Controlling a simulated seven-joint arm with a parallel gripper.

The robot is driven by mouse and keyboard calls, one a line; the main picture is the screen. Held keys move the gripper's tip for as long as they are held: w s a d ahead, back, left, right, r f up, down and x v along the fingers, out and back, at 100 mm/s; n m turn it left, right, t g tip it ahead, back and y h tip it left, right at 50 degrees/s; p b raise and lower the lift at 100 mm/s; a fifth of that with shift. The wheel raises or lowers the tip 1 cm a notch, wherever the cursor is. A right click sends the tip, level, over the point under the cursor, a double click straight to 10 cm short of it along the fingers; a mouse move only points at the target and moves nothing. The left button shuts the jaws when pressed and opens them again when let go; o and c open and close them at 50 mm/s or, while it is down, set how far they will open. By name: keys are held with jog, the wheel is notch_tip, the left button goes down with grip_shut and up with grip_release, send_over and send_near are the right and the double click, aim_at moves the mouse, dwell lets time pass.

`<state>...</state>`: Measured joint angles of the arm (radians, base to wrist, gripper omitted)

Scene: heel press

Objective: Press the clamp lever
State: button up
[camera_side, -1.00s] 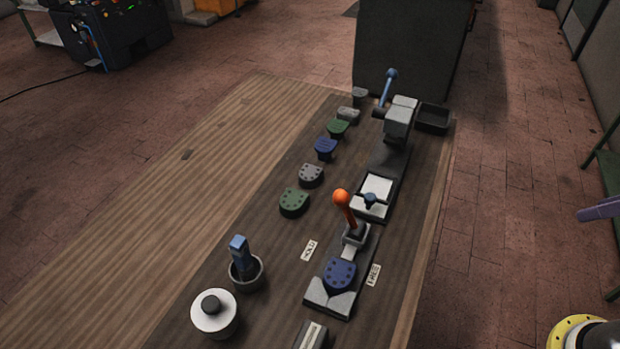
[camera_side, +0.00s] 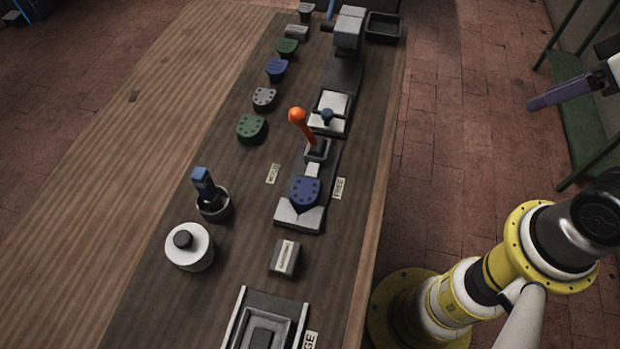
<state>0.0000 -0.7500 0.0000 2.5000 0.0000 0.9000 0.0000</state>
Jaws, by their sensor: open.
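The clamp lever (camera_side: 307,132) has an orange ball and shaft and rises from a small grey base (camera_side: 316,151), with its top tilted to the left in the picture. A blue heel-shaped piece (camera_side: 305,191) with dark dots sits in the grey V-shaped block (camera_side: 298,218) in front of the lever. A HOLD label (camera_side: 273,173) lies to the left and a FREE label (camera_side: 340,188) to the right. My gripper (camera_side: 556,93), with a purple finger, is at the upper right, off the table and well apart from the lever. It is open and empty; part of it is cut off by the picture edge.
Several heel pieces (camera_side: 251,128) line the left of the dark strip. A press (camera_side: 347,38) and dark bin (camera_side: 383,27) stand at the back. A blue-handled tool in a cup (camera_side: 213,205), a white round pot (camera_side: 189,247), a grey block (camera_side: 284,257) and a tray (camera_side: 296,311) are nearer.

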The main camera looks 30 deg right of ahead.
jog(key=shift+c, duration=1.1)
jog(key=shift+s+f, duration=0.1)
jog(key=shift+s, duration=0.1)
jog(key=shift+c, duration=1.2)
jog(key=a+r, duration=0.1)
jog(key=a+r+y, duration=0.1)
jog(key=w+a+r+n+g+y, duration=0.1)
jog(key=a, duration=0.1)
jog(key=shift+r, duration=0.25)
grip_shut()
jog(key=w+a+r+n+g+y, duration=0.1)
jog(key=w+a+g+y, duration=0.25)
jog(key=w+a, duration=0.4)
jog(key=w+a+r+n+g+y, duration=0.1)
jog(key=w+a+r+g+y, duration=0.2)
jog(key=w, duration=0.8)
jog(key=w+a+f+m+g+y, duration=0.2)
jog(key=w+f+y, duration=0.3)
jog(key=w+f, duration=0.65)
notch_tip(320, 180, down, 13)
jog(key=w+m+y, duration=0.1)
jog(key=m, duration=0.1)
jog(key=shift+d+r+g, duration=0.15)
jog(key=shift+d+g, duration=0.2)
